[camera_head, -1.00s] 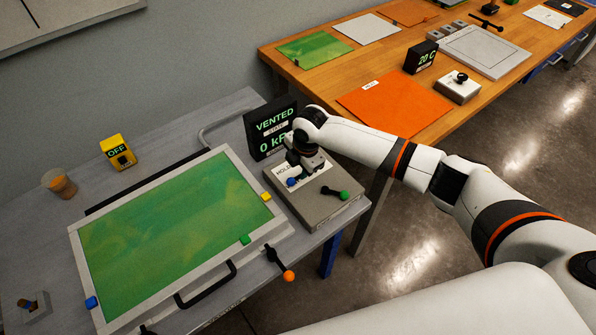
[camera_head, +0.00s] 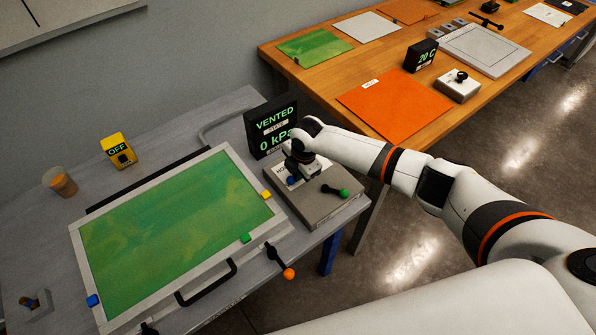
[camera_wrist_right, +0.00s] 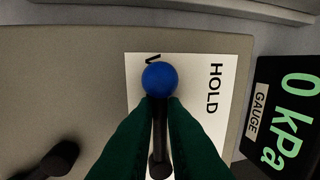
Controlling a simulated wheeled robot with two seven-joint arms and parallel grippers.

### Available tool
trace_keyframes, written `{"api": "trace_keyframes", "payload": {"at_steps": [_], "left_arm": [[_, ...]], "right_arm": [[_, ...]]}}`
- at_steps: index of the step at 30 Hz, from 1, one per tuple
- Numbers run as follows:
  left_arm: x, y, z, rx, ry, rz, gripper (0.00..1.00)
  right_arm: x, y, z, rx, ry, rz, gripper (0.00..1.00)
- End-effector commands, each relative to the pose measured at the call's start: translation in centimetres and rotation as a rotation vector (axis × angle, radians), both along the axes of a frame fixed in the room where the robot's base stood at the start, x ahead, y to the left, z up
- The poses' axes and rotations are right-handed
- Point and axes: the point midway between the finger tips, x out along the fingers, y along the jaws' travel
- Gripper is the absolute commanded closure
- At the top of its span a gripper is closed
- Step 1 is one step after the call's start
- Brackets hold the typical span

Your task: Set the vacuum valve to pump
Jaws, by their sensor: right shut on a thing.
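The vacuum valve is a black lever with a blue ball knob (camera_head: 291,180), on a grey box (camera_head: 322,212) at the right end of the grey bench. My right gripper (camera_wrist_right: 158,104) is shut on the lever, its green fingers on both sides just behind the blue ball. In the right wrist view the ball lies over a white label (camera_wrist_right: 205,75) reading HOLD; another word is mostly hidden behind the ball. The black display (camera_head: 272,127) behind the box reads VENTED and 0 kPa. My left gripper is not in view.
A second lever with a green knob (camera_head: 343,194) sits on the same box, right of my gripper. A framed green panel (camera_head: 170,235) lies to the left, with an orange-knobbed lever (camera_head: 288,273) near its corner. A yellow OFF switch (camera_head: 119,151) stands behind it.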

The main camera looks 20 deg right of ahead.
Motion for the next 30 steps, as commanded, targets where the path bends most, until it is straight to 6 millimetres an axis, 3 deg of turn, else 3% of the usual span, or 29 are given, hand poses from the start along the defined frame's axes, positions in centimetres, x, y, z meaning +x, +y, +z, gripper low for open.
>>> {"api": "trace_keyframes", "payload": {"at_steps": [14,30], "left_arm": [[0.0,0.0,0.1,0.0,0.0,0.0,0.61],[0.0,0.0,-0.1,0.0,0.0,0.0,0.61]], "right_arm": [[0.4,0.6,0.0,0.005,0.004,-0.099,1.0],[3.2,1.0,-0.1,0.007,0.004,-0.573,1.0]]}}
